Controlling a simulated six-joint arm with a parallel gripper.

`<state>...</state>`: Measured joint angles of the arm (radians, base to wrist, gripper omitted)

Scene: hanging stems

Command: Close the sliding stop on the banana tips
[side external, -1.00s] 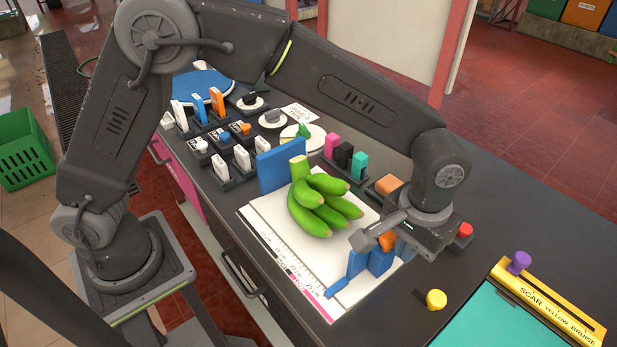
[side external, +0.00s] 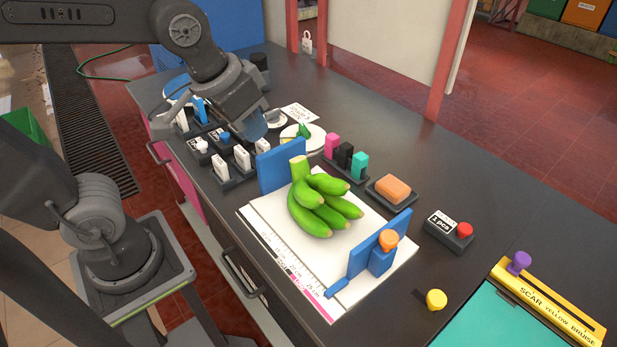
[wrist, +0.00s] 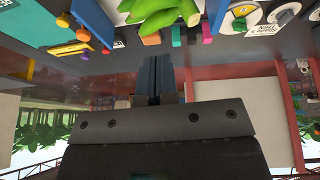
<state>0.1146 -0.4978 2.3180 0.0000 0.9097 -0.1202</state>
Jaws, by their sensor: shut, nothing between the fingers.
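The sliding stop (side external: 360,262) is a blue upright plate with a blue block and an orange round knob (side external: 388,239). It stands across the right end of a white measuring board (side external: 265,212). A bunch of green bananas (side external: 320,205) lies on the board against a fixed blue plate (side external: 275,172). A strip of bare board shows between the banana tips and the stop. My gripper (side external: 266,126) is well away from the stop, over the far left of the counter. In the wrist view my gripper (wrist: 154,72) is shut and empty, and the bananas (wrist: 165,15) show at the top.
Black holders with white blocks (side external: 242,157), pink, black and teal blocks (side external: 344,155), and an orange sponge-like block (side external: 393,188) surround the board. A red-button box (side external: 450,230), a yellow knob (side external: 436,299) and a yellow scale (side external: 548,305) are at right. Dark counter between them is clear.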

